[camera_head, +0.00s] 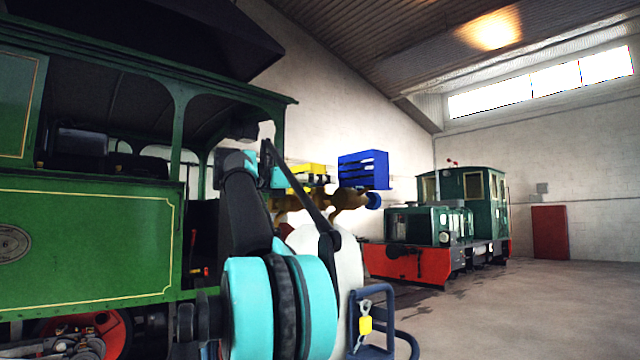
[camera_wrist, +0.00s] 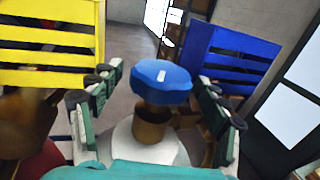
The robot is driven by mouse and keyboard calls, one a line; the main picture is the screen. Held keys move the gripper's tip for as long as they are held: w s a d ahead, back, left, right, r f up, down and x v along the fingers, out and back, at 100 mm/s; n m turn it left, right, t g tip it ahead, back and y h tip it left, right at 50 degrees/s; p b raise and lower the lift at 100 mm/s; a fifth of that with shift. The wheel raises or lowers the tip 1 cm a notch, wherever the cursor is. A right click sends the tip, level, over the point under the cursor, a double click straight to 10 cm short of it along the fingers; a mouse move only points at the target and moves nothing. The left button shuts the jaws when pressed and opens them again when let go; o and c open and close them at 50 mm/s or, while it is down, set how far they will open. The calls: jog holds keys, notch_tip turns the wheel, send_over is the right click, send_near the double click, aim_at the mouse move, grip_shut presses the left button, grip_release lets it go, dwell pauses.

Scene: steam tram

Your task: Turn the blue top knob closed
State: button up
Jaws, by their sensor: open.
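The blue knob (camera_wrist: 160,80) is in the middle of the wrist view. It is a faceted blue cap with a white mark on its top, on a brown stem (camera_wrist: 152,122). My gripper (camera_wrist: 161,92) is open, with one dark green finger to the left of the knob and one to the right. Gaps show between the fingers and the knob, and the jaws hold nothing. In the head view a blue round part (camera_head: 374,200) shows at the right end of brown pipework (camera_head: 348,198); I cannot tell if it is the same knob.
A yellow slatted box (camera_wrist: 48,45) stands left of the knob and a blue slatted box (camera_wrist: 228,55) right of it. A green steam tram (camera_head: 90,235) fills the left of the head view. A green and red locomotive (camera_head: 440,225) stands behind. Floor at right is clear.

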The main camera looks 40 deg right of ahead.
jog(key=c, duration=1.2)
jog(key=shift+o, duration=0.2)
jog(key=shift+g, duration=0.3)
jog(key=m+g+y, duration=0.1)
jog(key=g, duration=0.1)
jog(key=m+g, duration=0.2)
jog(key=shift+w+y, duration=0.15)
jog(key=shift+y, duration=0.25)
jog(key=shift+m+g+y, duration=1)
jog(key=shift+m+g, duration=0.4)
jog(key=shift+g, duration=0.4)
jog(key=o, duration=1.1)
jog(key=shift+o, duration=0.3)
